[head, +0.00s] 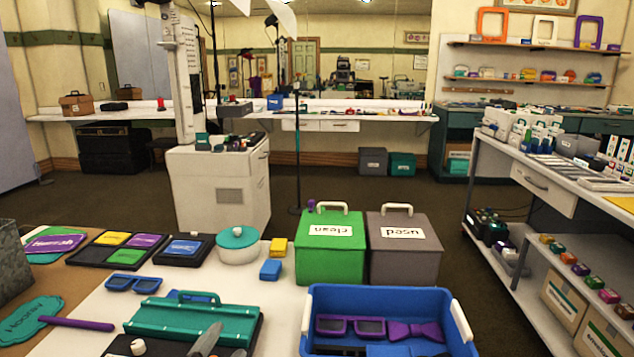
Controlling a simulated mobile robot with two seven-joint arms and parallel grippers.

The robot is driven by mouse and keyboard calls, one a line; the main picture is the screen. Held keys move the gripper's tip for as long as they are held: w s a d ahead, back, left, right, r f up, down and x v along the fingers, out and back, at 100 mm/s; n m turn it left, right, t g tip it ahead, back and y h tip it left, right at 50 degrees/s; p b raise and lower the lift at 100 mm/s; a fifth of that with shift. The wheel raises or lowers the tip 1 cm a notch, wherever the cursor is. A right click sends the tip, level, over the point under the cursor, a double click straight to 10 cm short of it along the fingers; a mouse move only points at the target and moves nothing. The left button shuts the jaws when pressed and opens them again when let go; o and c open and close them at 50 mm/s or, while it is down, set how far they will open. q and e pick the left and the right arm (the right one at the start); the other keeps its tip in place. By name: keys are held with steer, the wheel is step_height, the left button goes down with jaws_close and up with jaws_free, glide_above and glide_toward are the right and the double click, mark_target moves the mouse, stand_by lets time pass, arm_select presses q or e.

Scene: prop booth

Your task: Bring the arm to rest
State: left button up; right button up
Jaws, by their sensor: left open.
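My left gripper (224,342) shows at the bottom edge of the head view, left of the middle. Only its grey fingertips are in the picture; they are apart, with nothing seen between them. They are in front of a teal handled case (170,318), and I cannot tell whether they touch it. The rest of the left arm is out of the frame or hidden. My right gripper is not in view.
A blue bin (316,300) with purple glasses and a bow tie stands to the right. Behind are a green "clean" box (330,262), a grey "used" box (405,262) and a teal-lidded pot (238,254).

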arm_select(q)
steer(key=s+a+f+n+g+y, duration=0.3)
steer(key=s+a+f+n+g, duration=0.35)
steer(key=s+f, duration=0.3)
steer(key=s+a+f+n+g, duration=0.1)
steer(key=s+f+n+g, duration=0.15)
steer(key=s, duration=0.55)
steer(key=s+a+f+n+g, duration=0.15)
steer(key=s+g, duration=0.25)
steer(key=s, duration=0.4)
steer(key=w+d+f+t+h+p, duration=0.2)
steer(key=w+d+t+p, duration=0.1)
steer(key=w+t+p, duration=0.3)
steer(key=shift+w+d+f+t+h+p, duration=0.2)
steer(key=shift+f+t+h+p, duration=0.15)
steer(key=shift+p, duration=0.4)
